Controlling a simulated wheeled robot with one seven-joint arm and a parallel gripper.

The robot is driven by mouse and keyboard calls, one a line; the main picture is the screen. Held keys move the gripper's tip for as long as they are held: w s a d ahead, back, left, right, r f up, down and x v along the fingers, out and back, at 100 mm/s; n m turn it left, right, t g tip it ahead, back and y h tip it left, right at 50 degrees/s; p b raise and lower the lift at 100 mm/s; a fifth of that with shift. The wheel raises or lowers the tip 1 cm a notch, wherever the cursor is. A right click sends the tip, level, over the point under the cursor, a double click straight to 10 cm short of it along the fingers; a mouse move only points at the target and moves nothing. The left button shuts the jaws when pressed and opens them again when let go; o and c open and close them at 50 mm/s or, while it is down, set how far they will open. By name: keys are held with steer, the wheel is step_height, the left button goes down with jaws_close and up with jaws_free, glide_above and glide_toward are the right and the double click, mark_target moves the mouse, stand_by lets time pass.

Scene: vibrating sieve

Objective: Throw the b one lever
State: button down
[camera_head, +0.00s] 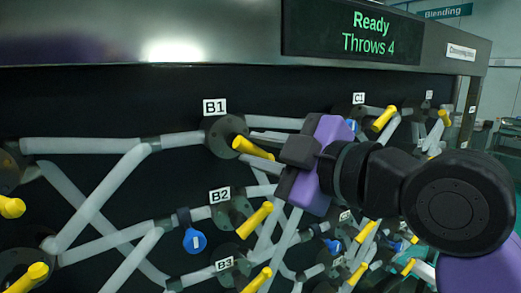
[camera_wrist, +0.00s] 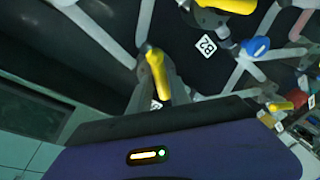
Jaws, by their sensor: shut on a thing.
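The B1 lever (camera_head: 252,148) is a yellow handle on a dark round hub (camera_head: 226,136), under the white B1 label (camera_head: 215,107) in the head view. It slants down to the right. My gripper (camera_head: 262,146) reaches in from the right, with its grey fingers at the handle. In the wrist view, my gripper (camera_wrist: 160,75) is shut on the yellow B1 lever (camera_wrist: 152,58), whose tip shows between the fingers. My fingers hide part of the handle.
The B2 lever (camera_head: 254,220) and B3 lever (camera_head: 257,280) stand below, and the C1 lever (camera_head: 383,118) to the right. A blue tag (camera_head: 194,241) hangs left of B2. Grey pipes (camera_head: 95,198) cross the panel. A screen (camera_head: 366,32) reads "Ready, Throws 4".

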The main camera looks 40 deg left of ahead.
steer(key=shift+s+a+f, duration=0.2)
steer(key=shift+f, duration=0.25)
steer(key=c, duration=1.3)
jaws_free()
steer(key=shift+r, duration=0.15)
steer(key=shift+r, duration=0.15)
steer(key=shift+d, duration=0.15)
steer(key=d, duration=0.2)
steer(key=s+d+b, duration=0.1)
steer(key=d, duration=0.2)
steer(key=d+b, duration=0.1)
steer(key=d, duration=0.1)
steer(key=shift+s+d+r, duration=0.15)
steer(key=shift+d+r, duration=0.05)
steer(key=shift+r, duration=0.1)
